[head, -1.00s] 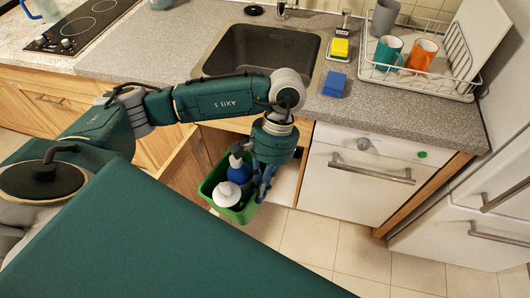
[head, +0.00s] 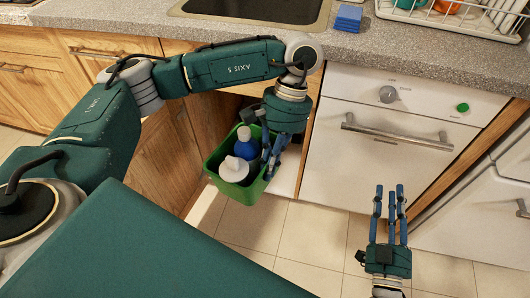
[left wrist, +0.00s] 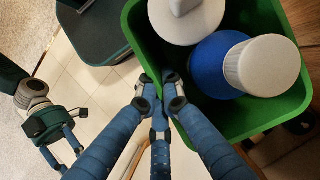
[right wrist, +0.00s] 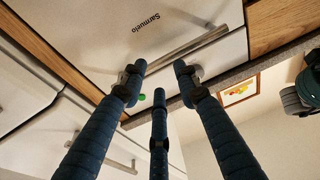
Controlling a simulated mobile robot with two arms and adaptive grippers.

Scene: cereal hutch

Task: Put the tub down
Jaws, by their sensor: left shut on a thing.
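The green tub (head: 245,190) hangs in front of the open cabinet under the sink. It holds a blue bottle (head: 246,146) and a white container (head: 235,169). My left gripper (head: 272,165) is shut on the tub's right rim; the left wrist view shows the fingers (left wrist: 160,88) pinching the wall of the tub (left wrist: 150,40), with the bottle (left wrist: 215,65) inside. What is under the tub is hidden. My right gripper (head: 391,195) is in front of the white dishwasher, empty, with its fingers apart; they also show in the right wrist view (right wrist: 158,80).
The white dishwasher (head: 345,160) with a bar handle (head: 398,131) stands right of the open cabinet. The counter (head: 430,50) runs above, with a sink (head: 260,8), blue sponge (head: 348,17) and dish rack (head: 450,18). The tiled floor (head: 300,235) is clear in front.

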